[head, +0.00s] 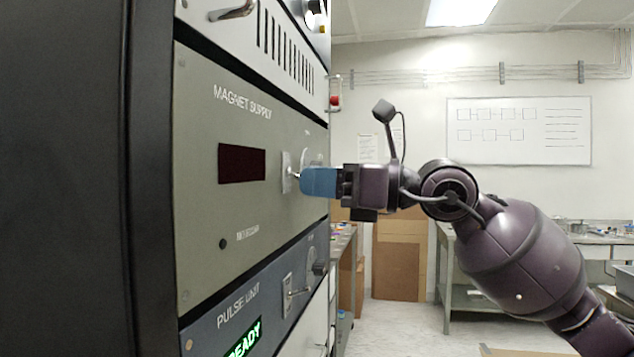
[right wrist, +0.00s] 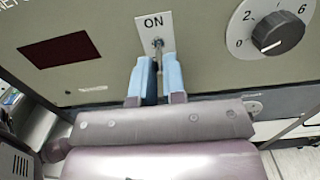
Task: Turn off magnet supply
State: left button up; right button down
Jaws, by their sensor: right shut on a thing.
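The magnet supply panel (head: 205,200) is a grey-green rack unit with its name printed at the top and a dark, unlit display (head: 242,163). Its toggle switch has a light plate (head: 286,172); in the right wrist view the plate (right wrist: 154,25) reads ON above the metal lever (right wrist: 158,46). My right gripper (head: 304,181) is at the switch, with its blue fingers closed around the lever, also in the right wrist view (right wrist: 157,72). The lever's tip is hidden between the fingers. My left gripper is not in view.
A black dial (right wrist: 279,34) with numbers sits right of the switch. The pulse unit (head: 250,290), with a green READY display (head: 243,341) and its own toggle (head: 297,292), is below. A workbench (head: 450,262) and cardboard (head: 398,262) stand behind; floor between is clear.

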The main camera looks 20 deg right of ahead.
jog(key=shift+y, duration=0.3)
jog(key=c, duration=1.2)
grip_release()
jog(key=shift+f, duration=0.1)
jog(key=shift+d, duration=0.1)
jog(key=shift+v, duration=5.3)
jog(key=shift+s, duration=0.1)
